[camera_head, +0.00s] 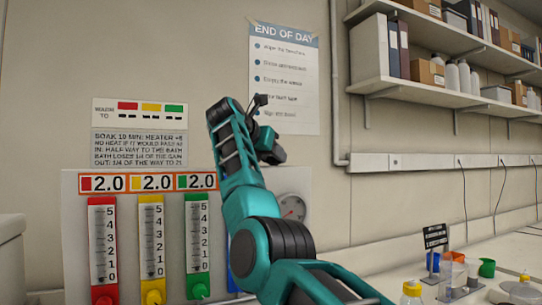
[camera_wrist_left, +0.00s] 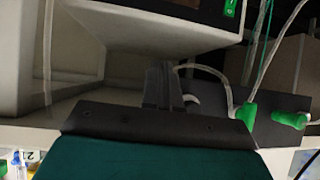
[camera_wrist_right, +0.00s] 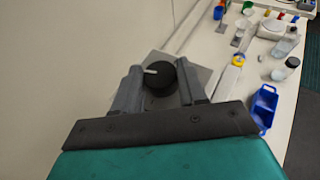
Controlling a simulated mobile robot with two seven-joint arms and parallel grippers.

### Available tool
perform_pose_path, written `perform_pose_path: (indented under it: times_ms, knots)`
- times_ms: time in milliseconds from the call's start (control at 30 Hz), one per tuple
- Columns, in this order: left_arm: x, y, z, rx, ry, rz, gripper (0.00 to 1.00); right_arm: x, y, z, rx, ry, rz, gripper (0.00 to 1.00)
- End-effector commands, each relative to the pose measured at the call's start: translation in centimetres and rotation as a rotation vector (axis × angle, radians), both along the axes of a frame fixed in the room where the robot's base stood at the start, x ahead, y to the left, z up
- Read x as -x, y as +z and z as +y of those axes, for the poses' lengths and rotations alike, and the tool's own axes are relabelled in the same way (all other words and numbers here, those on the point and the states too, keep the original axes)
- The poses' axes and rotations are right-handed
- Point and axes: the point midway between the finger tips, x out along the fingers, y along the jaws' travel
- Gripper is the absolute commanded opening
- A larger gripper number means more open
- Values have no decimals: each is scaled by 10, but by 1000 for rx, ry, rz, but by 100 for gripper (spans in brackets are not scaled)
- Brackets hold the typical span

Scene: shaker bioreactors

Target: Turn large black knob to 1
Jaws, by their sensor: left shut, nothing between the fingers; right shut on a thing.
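The large black knob (camera_wrist_right: 162,80) shows in the right wrist view, on a grey plate (camera_wrist_right: 206,74). Its white pointer mark points to the left in that view; no scale numbers can be read around it. My right gripper (camera_wrist_right: 160,92) has its fingers on either side of the knob and is shut on it. My left gripper (camera_wrist_left: 163,82) is shut and empty, near grey equipment in the left wrist view. It is out of the head view.
A panel with red (camera_head: 103,240), yellow (camera_head: 151,240) and green (camera_head: 197,240) scales stands at the left, each headed 2.0. A round dial (camera_head: 292,207) is partly behind my arm. Bottles and cups stand on the bench at the right. Tubes with green fittings (camera_wrist_left: 246,115) lie near my left gripper.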

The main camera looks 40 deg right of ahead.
Motion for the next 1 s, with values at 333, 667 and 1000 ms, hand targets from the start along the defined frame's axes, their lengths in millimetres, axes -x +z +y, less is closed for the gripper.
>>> perform_pose_path:
  times_ms: [333,667,1000]
  knots:
    - [4,-7,0,0,0,8,0,0,-2,1,-2,41,-2,11]
    - [4,-31,0,0,0,8,0,4,-4,-1,-5,254,-8,11]
    - [4,-62,0,0,0,8,0,8,-4,-5,-4,575,-9,11]
